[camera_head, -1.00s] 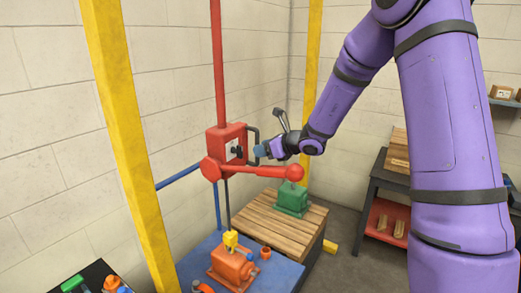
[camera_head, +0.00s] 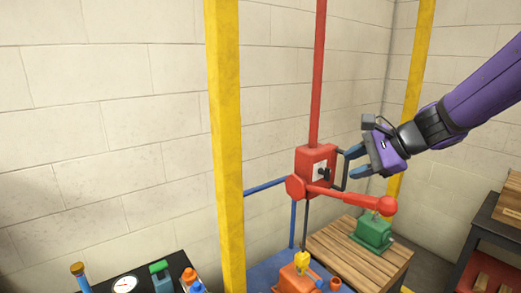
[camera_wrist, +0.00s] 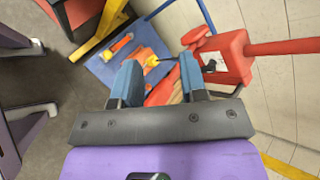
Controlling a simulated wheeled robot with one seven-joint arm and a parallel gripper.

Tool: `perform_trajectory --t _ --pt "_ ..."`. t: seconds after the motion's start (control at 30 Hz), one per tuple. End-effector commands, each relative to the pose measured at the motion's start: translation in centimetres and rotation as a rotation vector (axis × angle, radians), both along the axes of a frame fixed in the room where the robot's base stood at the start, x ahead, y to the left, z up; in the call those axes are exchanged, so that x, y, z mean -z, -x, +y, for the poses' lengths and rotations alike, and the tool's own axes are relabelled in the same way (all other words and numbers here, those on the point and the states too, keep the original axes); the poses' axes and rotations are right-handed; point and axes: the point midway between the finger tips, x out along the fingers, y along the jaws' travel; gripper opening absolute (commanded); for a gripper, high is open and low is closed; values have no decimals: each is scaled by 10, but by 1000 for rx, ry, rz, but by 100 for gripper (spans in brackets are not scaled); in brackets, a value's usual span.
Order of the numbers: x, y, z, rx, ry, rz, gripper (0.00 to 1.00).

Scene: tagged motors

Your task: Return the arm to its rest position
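My gripper (camera_head: 357,161) is at the right of the red box in the head view, close to the box's black handle (camera_head: 343,170). Whether it touches the handle is unclear. Its blue fingers stand apart in the wrist view (camera_wrist: 160,70), with nothing held between them. My purple forearm reaches in from the right edge of the head view, and the rest of the arm is out of frame.
The red box (camera_head: 315,160) hangs on a red pole, with a red lever (camera_head: 350,196) below my gripper. A green motor (camera_head: 373,233) sits on a wooden crate (camera_head: 330,242). An orange motor (camera_head: 298,280) stands on a blue table. Yellow posts (camera_head: 225,130) flank the area.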

Motion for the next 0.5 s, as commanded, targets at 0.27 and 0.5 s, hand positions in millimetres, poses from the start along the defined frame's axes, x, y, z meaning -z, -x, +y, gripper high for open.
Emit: perform_trajectory --t 0.27,0.5 --pt "-24 94 -5 -348 385 -184 39" --pt "-32 165 -31 -614 729 -312 39"
